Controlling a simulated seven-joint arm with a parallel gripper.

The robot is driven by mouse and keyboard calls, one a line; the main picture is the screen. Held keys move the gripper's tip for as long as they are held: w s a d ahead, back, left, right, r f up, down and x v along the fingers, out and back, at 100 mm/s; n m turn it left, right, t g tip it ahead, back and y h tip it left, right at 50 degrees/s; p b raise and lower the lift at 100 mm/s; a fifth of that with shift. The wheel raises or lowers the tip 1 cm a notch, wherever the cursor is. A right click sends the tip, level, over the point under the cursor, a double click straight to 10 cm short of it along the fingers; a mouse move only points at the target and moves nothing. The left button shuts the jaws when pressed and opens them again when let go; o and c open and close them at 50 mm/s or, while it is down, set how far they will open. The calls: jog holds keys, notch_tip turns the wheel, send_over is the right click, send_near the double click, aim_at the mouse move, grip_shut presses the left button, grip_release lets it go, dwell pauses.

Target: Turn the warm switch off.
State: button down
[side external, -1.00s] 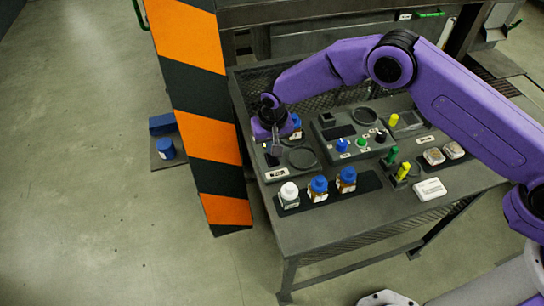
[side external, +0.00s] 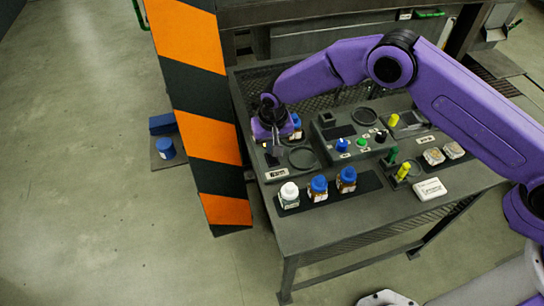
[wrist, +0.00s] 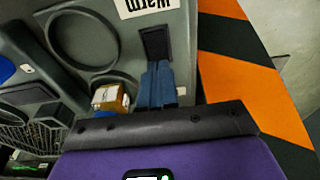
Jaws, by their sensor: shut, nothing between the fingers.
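The warm switch (wrist: 155,42) is a dark rectangular rocker in a grey panel, beside the white label reading "warm" (wrist: 147,6), which appears upside down in the wrist view. The label also shows in the side view (side external: 277,174). My gripper (wrist: 159,66) is shut and empty. Its blue-grey fingertips are at the switch's near edge in the wrist view; I cannot tell whether they touch it. In the side view my gripper (side external: 277,153) points down over the left end of the table and partly covers the switch. The rocker's tilt is unclear.
A round ring (side external: 302,158) lies right of the gripper, and a blue-capped bottle (side external: 296,125) stands close behind it. Several bottles stand on a dark mat (side external: 366,181) in front. A knob panel (side external: 328,132) is to the right. A striped post (side external: 217,175) stands at the left.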

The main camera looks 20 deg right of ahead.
jog(key=shift+f, duration=0.9)
dwell(0.8)
jog(key=shift+r, duration=3.55)
jog(key=s+d+r+n, duration=0.6)
jog(key=s+d+r, duration=0.6)
jog(key=s+r, duration=0.35)
jog(key=s+d+r+n+g, duration=0.1)
jog(key=s+d+r+n, duration=0.2)
jog(key=s+d, duration=1.7)
jog(key=s+n, duration=0.1)
jog(key=n, duration=0.2)
jog(key=shift+d+r+n+g, duration=0.2)
jog(key=shift+n+g, duration=0.1)
